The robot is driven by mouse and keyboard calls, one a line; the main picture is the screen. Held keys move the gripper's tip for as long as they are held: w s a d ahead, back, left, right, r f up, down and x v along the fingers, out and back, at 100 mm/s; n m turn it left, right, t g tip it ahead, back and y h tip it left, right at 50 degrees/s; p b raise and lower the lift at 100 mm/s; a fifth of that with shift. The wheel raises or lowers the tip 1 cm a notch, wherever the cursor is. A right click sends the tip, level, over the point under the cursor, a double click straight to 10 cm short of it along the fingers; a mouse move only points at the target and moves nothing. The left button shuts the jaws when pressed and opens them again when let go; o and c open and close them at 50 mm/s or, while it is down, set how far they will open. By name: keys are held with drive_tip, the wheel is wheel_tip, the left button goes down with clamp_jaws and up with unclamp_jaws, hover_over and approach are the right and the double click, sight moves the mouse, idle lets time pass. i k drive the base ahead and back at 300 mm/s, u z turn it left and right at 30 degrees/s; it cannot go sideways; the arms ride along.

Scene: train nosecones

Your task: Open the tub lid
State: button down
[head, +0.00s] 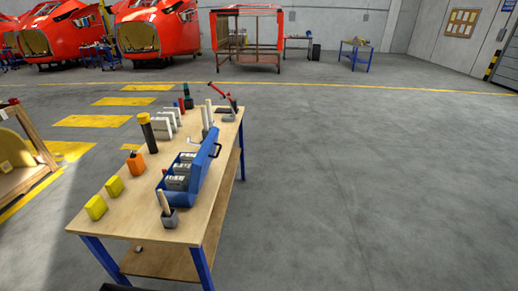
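A wooden-topped workbench (135,220) with blue legs stands ahead of me. On its right side sits a long blue case (208,170) with a black handle; its lid appears raised and grey items show inside. A tall dark cylinder with a yellow top (148,134) stands behind it to the left. An orange container with a dark top (136,164) stands at the left edge. I cannot tell for certain which of these is the tub. My gripper is not in view.
Two yellow blocks (96,207) and a grey holder (169,218) are at the near end of the bench. White boxes (165,127) and a red-handled tool (222,93) are farther back. Floor to the right is clear. A wooden stand (30,165) is left.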

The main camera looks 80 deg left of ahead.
sight(204, 158)
drive_tip(key=u, duration=3.45)
drive_tip(key=i, duration=1.7)
